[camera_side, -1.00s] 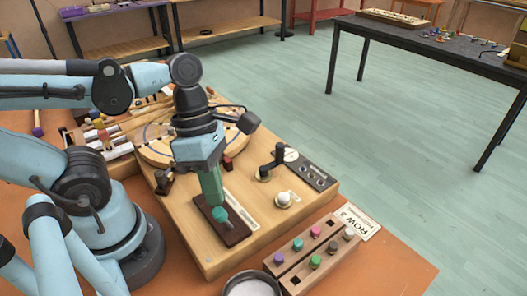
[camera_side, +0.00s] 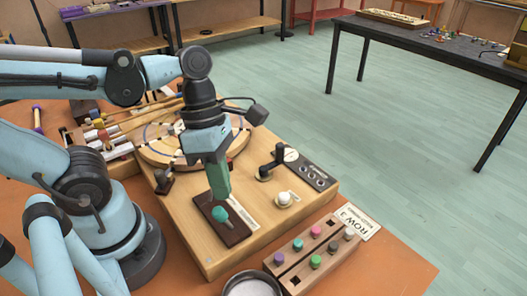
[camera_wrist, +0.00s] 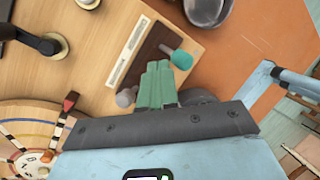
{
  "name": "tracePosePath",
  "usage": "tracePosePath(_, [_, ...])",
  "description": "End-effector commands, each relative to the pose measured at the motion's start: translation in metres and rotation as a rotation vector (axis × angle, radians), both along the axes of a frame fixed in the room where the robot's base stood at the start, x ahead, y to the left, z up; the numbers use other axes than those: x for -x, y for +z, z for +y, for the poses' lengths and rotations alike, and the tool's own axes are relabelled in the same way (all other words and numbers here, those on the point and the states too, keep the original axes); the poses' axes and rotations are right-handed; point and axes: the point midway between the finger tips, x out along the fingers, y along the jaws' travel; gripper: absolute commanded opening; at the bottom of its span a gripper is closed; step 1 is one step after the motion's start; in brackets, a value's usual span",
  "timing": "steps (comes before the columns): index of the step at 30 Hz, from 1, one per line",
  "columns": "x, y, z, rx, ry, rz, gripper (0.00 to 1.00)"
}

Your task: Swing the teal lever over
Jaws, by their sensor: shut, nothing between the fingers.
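The teal lever's rounded knob (camera_side: 220,214) stands over a dark brown base plate (camera_side: 232,236) on the wooden board. In the wrist view the teal knob (camera_wrist: 181,60) is just right of my fingertips, and the brown plate (camera_wrist: 152,42) runs diagonally behind them. My gripper (camera_side: 219,196) has green fingers, shut and empty, pointing down over the plate close behind the knob. The fingers also show in the wrist view (camera_wrist: 157,72). They hide part of the plate and lever; I cannot tell whether they touch it.
A black crank handle (camera_side: 272,160) and a white knob (camera_side: 284,199) stand right of the plate. A rack of coloured pegs (camera_side: 312,252) and a round metal bowl (camera_side: 252,287) are in front. A round wooden disc (camera_side: 150,148) lies behind my gripper.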

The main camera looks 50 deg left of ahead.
Motion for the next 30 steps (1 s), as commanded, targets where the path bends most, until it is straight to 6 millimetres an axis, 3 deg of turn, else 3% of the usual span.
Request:
tracePosePath(18, [0.003, 0.078, 0.025, 0.0, 0.001, 0.0, 0.0])
tracePosePath(25, [0.001, 0.085, 0.029, -0.006, -0.045, -0.029, 0.0])
tracePosePath(30, [-0.013, 0.071, 0.035, -0.049, -0.289, -0.178, 0.0])
